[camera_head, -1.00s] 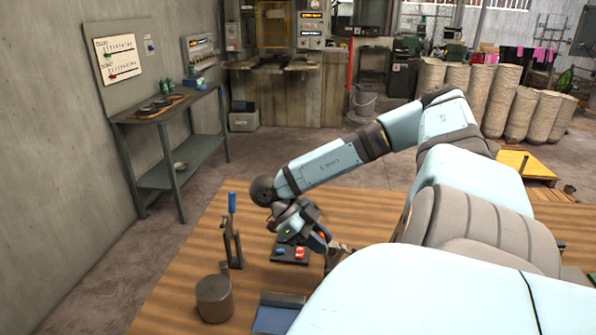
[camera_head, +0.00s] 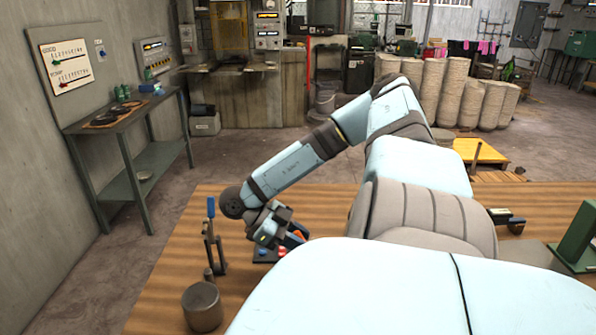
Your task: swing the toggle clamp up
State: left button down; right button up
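The toggle clamp (camera_head: 214,250) stands at the left part of the wooden table, with its blue handle (camera_head: 211,207) pointing up. A grey cylinder (camera_head: 202,308) stands just in front of it. My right gripper (camera_head: 297,236) is to the right of the clamp, apart from it, at the end of my light blue arm. Its fingers are small and partly hidden by my own body, so I cannot tell whether they are open or shut. My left gripper is not in view.
A green metal piece (camera_head: 577,240) stands at the table's right. A green side bench (camera_head: 130,140) is along the left wall. Bare wooden table (camera_head: 165,275) lies left of the clamp.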

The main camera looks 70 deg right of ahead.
jog(key=o, duration=0.3)
jog(key=shift+w, duration=0.1)
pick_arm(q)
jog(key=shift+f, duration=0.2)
pick_arm(e)
jog(key=shift+w+r, duration=0.1)
jog(key=shift+w, duration=0.1)
pick_arm(q)
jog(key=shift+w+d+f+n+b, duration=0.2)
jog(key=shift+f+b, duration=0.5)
jog(key=shift+b, duration=0.45)
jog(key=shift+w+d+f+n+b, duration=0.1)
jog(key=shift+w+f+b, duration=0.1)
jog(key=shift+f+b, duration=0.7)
pick_arm(e)
jog(key=v, duration=0.7)
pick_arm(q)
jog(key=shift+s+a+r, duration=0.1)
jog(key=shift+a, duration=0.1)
pick_arm(e)
jog(key=shift+a, duration=0.1)
